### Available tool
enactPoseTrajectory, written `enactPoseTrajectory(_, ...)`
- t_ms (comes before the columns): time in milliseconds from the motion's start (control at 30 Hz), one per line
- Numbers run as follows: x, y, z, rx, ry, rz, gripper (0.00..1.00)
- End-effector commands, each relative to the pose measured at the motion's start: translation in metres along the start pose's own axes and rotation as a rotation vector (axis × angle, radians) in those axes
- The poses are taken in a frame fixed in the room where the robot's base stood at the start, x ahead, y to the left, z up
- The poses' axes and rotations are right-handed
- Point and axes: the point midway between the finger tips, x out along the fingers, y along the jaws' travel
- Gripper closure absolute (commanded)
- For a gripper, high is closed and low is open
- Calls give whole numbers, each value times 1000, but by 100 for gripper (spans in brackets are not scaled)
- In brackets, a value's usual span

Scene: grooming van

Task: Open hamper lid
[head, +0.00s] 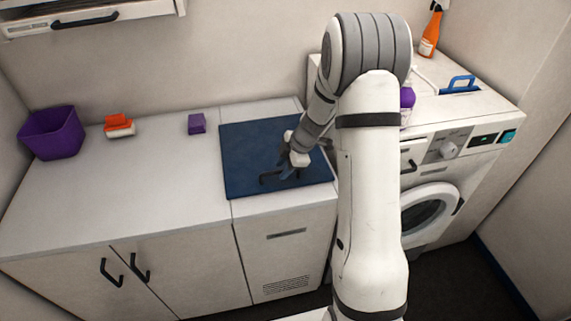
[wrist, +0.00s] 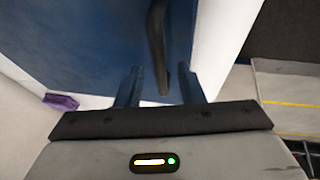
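The hamper lid (head: 250,145) is a flat dark blue panel, lying shut in the counter top; it also fills the upper left of the wrist view (wrist: 75,45). A black bar handle (head: 268,180) is on the lid near its front edge. My gripper (head: 287,170) is low over the lid at the handle. In the wrist view my gripper (wrist: 162,88) has its two fingers apart, and the handle (wrist: 157,45) runs into the gap between them. Neither finger clearly touches the handle. My arm hides part of the lid's right side in the head view.
A purple bin (head: 52,133), an orange-and-white item (head: 119,126) and a purple block (head: 196,123) stand on the counter left of the lid. A washing machine (head: 430,205) is on the right, with an orange spray bottle (head: 431,32) on top. The front counter is clear.

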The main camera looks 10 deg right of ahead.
Motion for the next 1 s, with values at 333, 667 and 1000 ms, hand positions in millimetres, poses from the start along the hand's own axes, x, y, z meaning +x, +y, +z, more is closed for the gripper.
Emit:
enactPoseTrajectory(333,2,0,-1,-1,0,0,71)
enactPoseTrajectory(667,2,0,-1,-2,0,-1,98)
enactPoseTrajectory(1000,2,0,-2,-2,0,-1,100)
